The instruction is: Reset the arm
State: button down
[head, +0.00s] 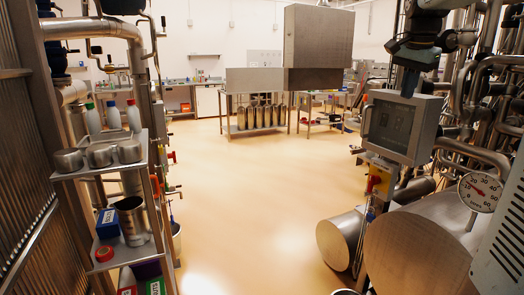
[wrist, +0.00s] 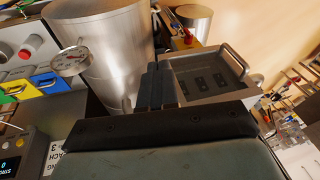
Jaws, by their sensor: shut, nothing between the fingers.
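My gripper (head: 408,88) hangs at the upper right of the head view, pointing down in front of the grey screen box (head: 400,125). In the wrist view my gripper (wrist: 160,70) shows two dark fingers side by side, shut with nothing between them. The screen box (wrist: 212,82) lies just beyond and right of the fingers there. Whether the fingers touch the box cannot be told. My arm comes in from the top right of the head view.
Steel pipes (head: 485,155) crowd the right, with a dial gauge (head: 480,191) and steel cylinders (head: 340,240) below. A shelf rack (head: 150,195) with bottles and bowls stands left. The middle floor (head: 250,190) is clear. A steel vessel (wrist: 105,40) is near my fingers.

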jog(key=s+a+f+n, duration=0.4)
jog(key=s+f, duration=0.2)
jog(key=s, duration=0.2)
jog(key=s+a+f+n+t, duration=0.1)
jog(key=s+a+f+n, duration=0.3)
jog(key=s, duration=0.4)
jog(key=s+a+f+n+t+y, duration=0.1)
jog(key=s+a+f+n, duration=0.2)
jog(key=s+a+f, duration=0.3)
jog(key=shift+s+f+n, duration=0.4)
jog(key=shift+s+f, duration=0.6)
jog(key=shift+s, duration=0.55)
